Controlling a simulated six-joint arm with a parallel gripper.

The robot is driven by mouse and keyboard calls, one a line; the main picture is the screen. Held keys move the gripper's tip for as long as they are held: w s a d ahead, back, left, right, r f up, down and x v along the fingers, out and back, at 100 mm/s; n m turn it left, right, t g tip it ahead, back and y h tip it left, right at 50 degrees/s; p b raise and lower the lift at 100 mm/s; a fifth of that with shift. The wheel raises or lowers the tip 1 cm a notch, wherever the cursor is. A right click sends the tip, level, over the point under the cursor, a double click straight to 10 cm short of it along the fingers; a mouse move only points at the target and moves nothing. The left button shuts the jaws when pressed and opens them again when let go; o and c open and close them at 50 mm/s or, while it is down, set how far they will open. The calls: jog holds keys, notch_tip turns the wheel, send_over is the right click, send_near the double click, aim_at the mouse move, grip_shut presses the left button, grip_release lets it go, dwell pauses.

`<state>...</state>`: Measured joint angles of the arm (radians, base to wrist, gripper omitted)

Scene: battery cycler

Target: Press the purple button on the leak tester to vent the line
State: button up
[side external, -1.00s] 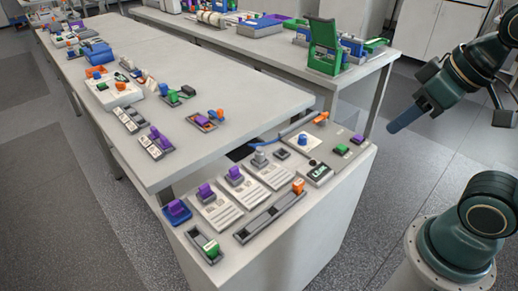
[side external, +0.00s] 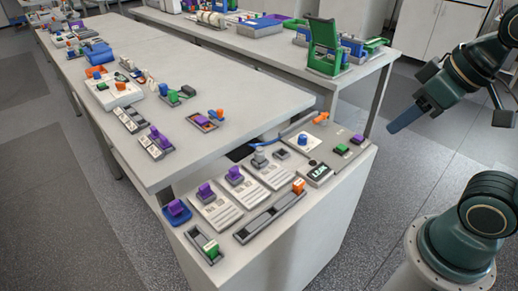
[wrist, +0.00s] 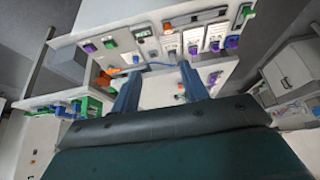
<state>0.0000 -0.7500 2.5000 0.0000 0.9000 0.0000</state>
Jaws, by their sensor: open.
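A flat light-grey panel (side external: 322,137) at the right end of the front bench, which looks like the leak tester, carries a purple button (side external: 357,139), a green button (side external: 341,149) and a blue knob (side external: 303,140). In the wrist view the purple button (wrist: 90,48) and green button (wrist: 110,43) show at upper left. My gripper (side external: 393,130) hangs in the air to the right of the bench, well apart from the panel. In the wrist view my gripper (wrist: 159,69) has its two blue fingers spread, with nothing between them.
A small display unit (side external: 319,172) and an orange-handled part (side external: 321,118) sit near the panel. Several modules with purple levers (side external: 234,174) fill the bench to the left. A green stand (side external: 325,47) is on the back bench. The air between my gripper and the panel looks clear.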

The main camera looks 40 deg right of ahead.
jog(key=shift+c, duration=0.3)
grip_shut()
dwell(1.4)
